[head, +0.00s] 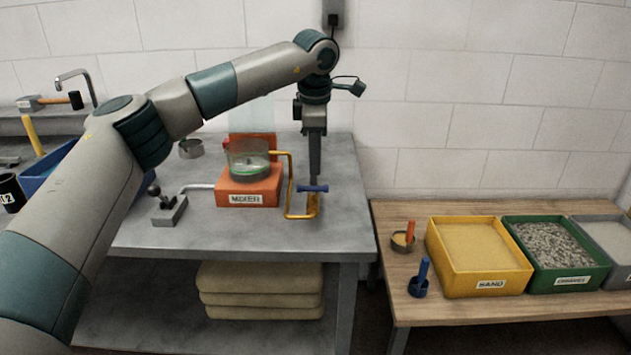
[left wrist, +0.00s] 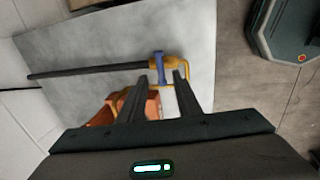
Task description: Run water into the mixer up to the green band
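The orange mixer (head: 234,186) stands on the grey bench with a clear bowl (head: 249,160) on top. The bowl has a thin greenish band around it; I cannot make out the water level clearly. A yellow pipe (head: 290,180) runs from the bowl down to a valve with a blue handle (head: 313,188) at the mixer's right. My left gripper (head: 315,176) points down just above the handle. In the left wrist view, my left gripper (left wrist: 160,78) is open, and the blue handle (left wrist: 160,67) shows between and just beyond its fingertips. No contact is clear. My right gripper is out of view.
A grey lever box (head: 171,209) stands left of the mixer, and a metal ring-shaped cup (head: 191,148) lies behind. On the lower wooden table (head: 411,292) are a yellow sand bin (head: 436,255), a green gravel bin (head: 567,285) and two scoops. The bench's front right is clear.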

